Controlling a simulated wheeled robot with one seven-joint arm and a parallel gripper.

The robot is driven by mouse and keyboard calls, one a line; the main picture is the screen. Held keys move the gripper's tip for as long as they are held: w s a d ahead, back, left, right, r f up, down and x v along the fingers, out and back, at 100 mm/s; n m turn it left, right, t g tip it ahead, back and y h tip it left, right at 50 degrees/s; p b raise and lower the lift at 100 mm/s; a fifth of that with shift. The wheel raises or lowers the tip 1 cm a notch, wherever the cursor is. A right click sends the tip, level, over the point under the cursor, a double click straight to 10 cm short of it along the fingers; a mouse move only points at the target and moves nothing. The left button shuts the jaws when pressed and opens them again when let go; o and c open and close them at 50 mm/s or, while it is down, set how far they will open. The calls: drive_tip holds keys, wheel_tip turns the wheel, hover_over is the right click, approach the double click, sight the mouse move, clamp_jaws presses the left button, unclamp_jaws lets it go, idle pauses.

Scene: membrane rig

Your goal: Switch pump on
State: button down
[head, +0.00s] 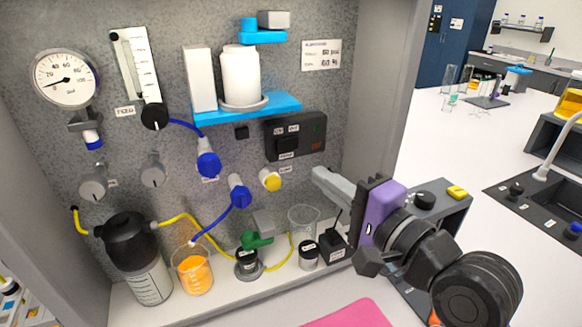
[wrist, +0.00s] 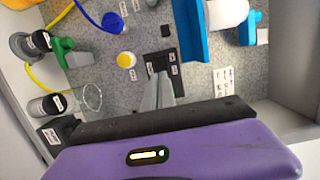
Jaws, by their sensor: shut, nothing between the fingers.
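A black switch box (head: 312,128) is mounted on the grey speckled panel, below the blue shelf. It has a dark rocker (head: 286,146) on its left part and small labels; I cannot read which way the rocker is set. In the wrist view the box (wrist: 152,60) lies just beyond my fingertips. My gripper (head: 317,173) is shut and empty, with its fingers pointing at the panel. In the head view the fingertips are below and right of the box. In the wrist view the fingers (wrist: 164,86) overlap the lower part of the box, so contact cannot be told.
A yellow knob (head: 270,180) and blue valves (head: 208,160) are left of the fingers. The blue shelf (head: 248,110) holds a white bottle (head: 240,75). Below stand a beaker with orange liquid (head: 195,272), a clear beaker (head: 303,220) and a black-lidded vessel (head: 128,240).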

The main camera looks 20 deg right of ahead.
sight(281, 147)
drive_tip(key=w, duration=0.2)
drive_tip(key=w+a, duration=0.1)
drive_tip(key=w, duration=0.5)
drive_tip(key=shift+w+a+r, duration=0.1)
drive_tip(key=shift+w+a, duration=0.15)
drive_tip(key=shift+a, duration=0.1)
drive_tip(key=shift+w+a, duration=0.1)
drive_tip(key=shift+w, duration=0.7)
drive_tip(key=shift+w+a+p, duration=0.15)
drive_tip(key=shift+p, duration=0.35)
